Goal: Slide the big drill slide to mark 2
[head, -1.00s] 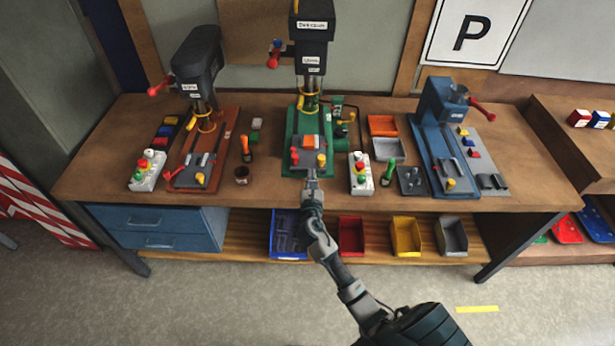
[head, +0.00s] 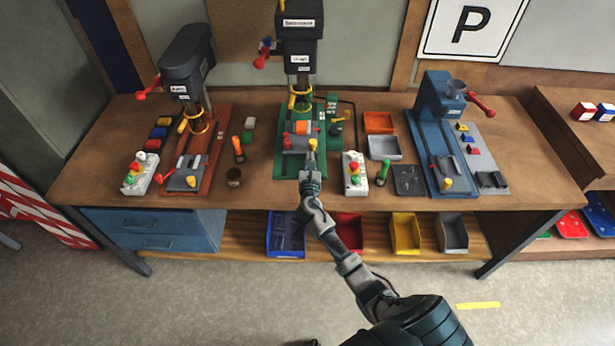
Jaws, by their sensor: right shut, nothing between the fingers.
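The big drill (head: 299,42) is the tall black-headed one in the middle of the bench, on a green base (head: 290,170). Its grey slide (head: 297,143) lies on the base in front of the column and carries an orange block (head: 302,127). A small yellow knob (head: 313,144) stands at the slide's right side. My right gripper (head: 312,157) is shut and empty at the slide's front right, close to the knob; I cannot tell if they touch. The scale marks are too small to read. My left gripper is not in view.
A red-based drill (head: 187,60) stands at left and a blue machine (head: 440,100) at right. A white button box (head: 355,173), a green-handled tool (head: 352,163) and a grey tray (head: 385,147) lie right of the green base. An orange-handled tool (head: 238,150) lies left.

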